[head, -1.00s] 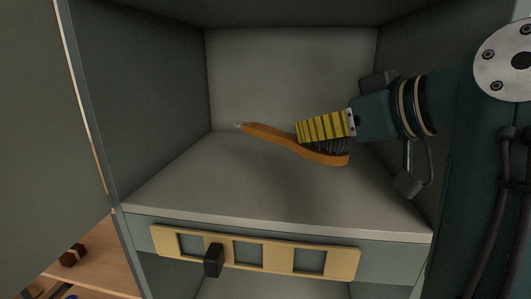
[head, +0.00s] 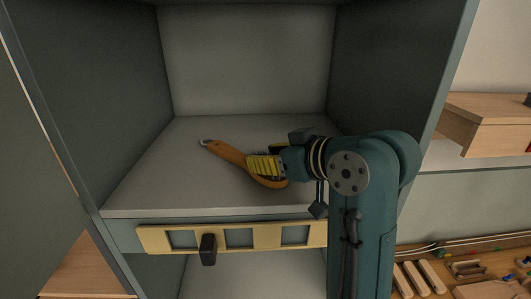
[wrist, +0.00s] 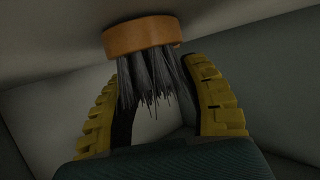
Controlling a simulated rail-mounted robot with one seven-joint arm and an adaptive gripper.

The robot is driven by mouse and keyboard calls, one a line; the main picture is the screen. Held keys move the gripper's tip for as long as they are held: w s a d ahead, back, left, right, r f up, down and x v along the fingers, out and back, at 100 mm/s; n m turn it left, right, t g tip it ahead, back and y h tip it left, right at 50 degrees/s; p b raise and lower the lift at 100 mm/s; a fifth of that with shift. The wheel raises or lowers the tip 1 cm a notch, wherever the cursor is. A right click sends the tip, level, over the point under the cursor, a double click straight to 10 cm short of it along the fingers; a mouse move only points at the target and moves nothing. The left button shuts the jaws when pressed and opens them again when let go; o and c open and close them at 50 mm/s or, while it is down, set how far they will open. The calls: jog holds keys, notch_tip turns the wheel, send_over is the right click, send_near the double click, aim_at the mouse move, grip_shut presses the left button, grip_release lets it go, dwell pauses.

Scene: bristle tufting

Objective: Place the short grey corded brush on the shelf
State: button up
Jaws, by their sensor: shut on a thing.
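The brush (head: 226,152) has an orange-brown wooden handle with a pale metal end at the upper left. Its dark grey bristles (wrist: 150,78) show in the wrist view below the wooden head (wrist: 143,32). My gripper (head: 252,166) has ridged yellow fingers and is shut on the brush at its bristle end. In the wrist view the fingers (wrist: 155,72) lie on either side of the bristles. The brush is inside the cabinet, low over the pale shelf (head: 145,190); I cannot tell whether it touches. My fingers hide part of the head.
Cabinet walls stand left (head: 95,95) and right (head: 385,75) of the shelf. A yellow slotted strip (head: 238,238) with a black knob (head: 208,248) runs along the front below. Wooden pieces (head: 420,277) lie on a bench at the lower right. Bare shelf remains left of the brush.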

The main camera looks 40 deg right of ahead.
jog(key=o, duration=1.2)
jog(key=shift+c, duration=0.2)
jog(key=shift+s, duration=0.1)
jog(key=b+v, duration=0.4)
jog(key=v, duration=0.7)
jog(key=shift+s, duration=0.1)
jog(key=shift+s+r, duration=0.2)
jog(key=shift+s, duration=0.05)
jog(key=shift+w+a, duration=0.1)
